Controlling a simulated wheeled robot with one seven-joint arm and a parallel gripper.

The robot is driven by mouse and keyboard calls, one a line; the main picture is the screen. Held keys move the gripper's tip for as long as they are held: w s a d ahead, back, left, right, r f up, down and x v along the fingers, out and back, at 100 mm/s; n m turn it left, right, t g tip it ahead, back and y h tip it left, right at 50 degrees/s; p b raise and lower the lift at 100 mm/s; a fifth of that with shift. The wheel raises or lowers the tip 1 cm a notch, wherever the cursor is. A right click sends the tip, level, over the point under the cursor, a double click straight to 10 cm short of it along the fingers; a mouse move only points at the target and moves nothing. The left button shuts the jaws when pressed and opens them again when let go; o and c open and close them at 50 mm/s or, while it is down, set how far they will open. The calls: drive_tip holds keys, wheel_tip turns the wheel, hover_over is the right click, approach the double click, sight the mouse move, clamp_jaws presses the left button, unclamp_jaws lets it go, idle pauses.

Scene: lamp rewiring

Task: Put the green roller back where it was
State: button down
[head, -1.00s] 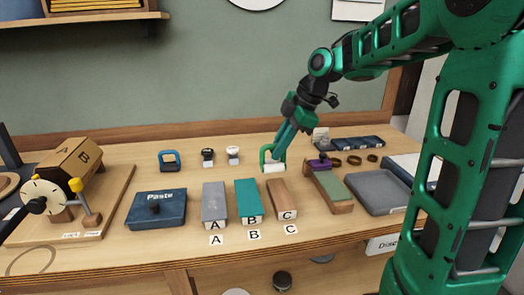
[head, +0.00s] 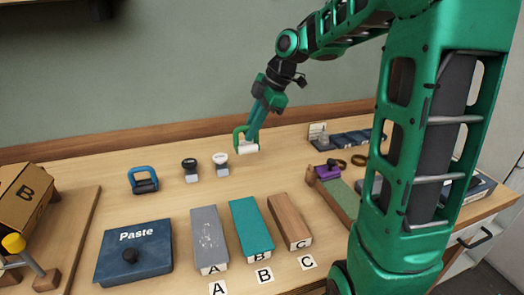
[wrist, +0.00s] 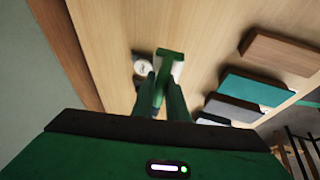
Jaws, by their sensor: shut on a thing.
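The green roller (head: 239,140) has a green frame and a white roll. My gripper (head: 253,131) is shut on it, near the back of the bench and just right of a small white-topped item (head: 222,164). I cannot tell whether the roll touches the bench top. In the wrist view, the green roller (wrist: 172,62) sticks out beyond my gripper (wrist: 164,95), with its white roll partly hidden by the green frame. The white-topped item (wrist: 141,68) lies close to its left there.
A black-topped item (head: 190,170) and a blue-handled tool (head: 144,180) stand further left. Grey block A (head: 208,235), teal block B (head: 250,225) and brown block C (head: 288,220) lie in front. A purple clamp-like thing (head: 327,172) sits right. Bench between is clear.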

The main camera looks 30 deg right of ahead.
drive_tip(key=shift+w+d+f, duration=0.75)
drive_tip(key=shift+d+f, duration=0.7)
drive_tip(key=shift+f, duration=0.2)
drive_tip(key=shift+w+d+f, duration=0.75)
drive_tip(key=shift+d+f, duration=0.65)
drive_tip(key=shift+f, duration=0.25)
drive_tip(key=shift+w+d+f, duration=0.75)
drive_tip(key=shift+d+f, duration=0.7)
drive_tip(key=shift+f, duration=0.2)
drive_tip(key=c, duration=1.7)
unclamp_jaws()
drive_tip(key=shift+c, duration=0.2)
drive_tip(key=v, duration=1.2)
drive_tip(key=s+a+f+m+g+h, duration=0.1)
drive_tip(key=s+f+m, duration=0.2)
drive_tip(key=s+m, duration=0.4)
drive_tip(key=s+a+f+m+g+h, duration=0.1)
drive_tip(key=s+f+m, duration=0.2)
drive_tip(key=s+m, duration=0.5)
drive_tip(key=s+a+f+m+g+h, duration=0.1)
drive_tip(key=s+m, duration=0.6)
drive_tip(key=s, duration=1.1)
drive_tip(key=shift+s+a+f+h, duration=0.15)
drive_tip(key=shift+a+f+h, duration=0.1)
drive_tip(key=shift+f, duration=0.2)
drive_tip(key=shift+s+a+f+h, duration=0.15)
drive_tip(key=shift+a+f, duration=0.15)
drive_tip(key=shift+f, duration=0.15)
